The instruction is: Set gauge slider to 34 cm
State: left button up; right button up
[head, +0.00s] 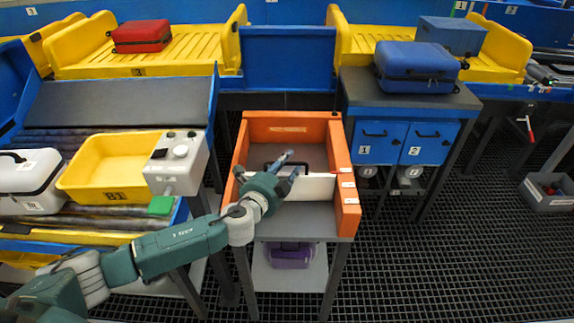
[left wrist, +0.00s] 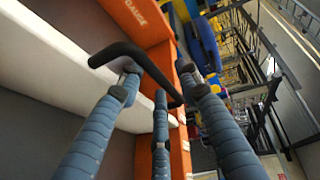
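The gauge is an orange open-topped frame (head: 346,185) on a grey stand, with small white labels along its right wall. A white slider panel (head: 313,187) spans it crosswise; it also shows in the left wrist view (left wrist: 58,62). The slider's black handle (left wrist: 133,60) shows close to my left fingers. My left gripper (head: 287,163) is over the slider. In the left wrist view its blue-grey fingers (left wrist: 160,88) are straight and spread, with the handle at their tips; firm contact cannot be told. The scale reading is too small to read. My right gripper is not in view.
A purple case (head: 291,255) lies on the shelf below the gauge. A blue cabinet (head: 385,142) with a blue suitcase (head: 415,62) stands to the right.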

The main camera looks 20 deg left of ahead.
pick_arm(q)
grip_shut()
jog(key=shift+s, duration=0.1)
jog(key=s+d, duration=0.1)
jog(key=s, duration=0.4)
jog(key=shift+s+d+p, duration=0.35)
jog(key=shift+s+p, duration=0.05)
jog(key=shift+w, duration=0.1)
jog(key=shift+o, duration=0.6)
grip_release()
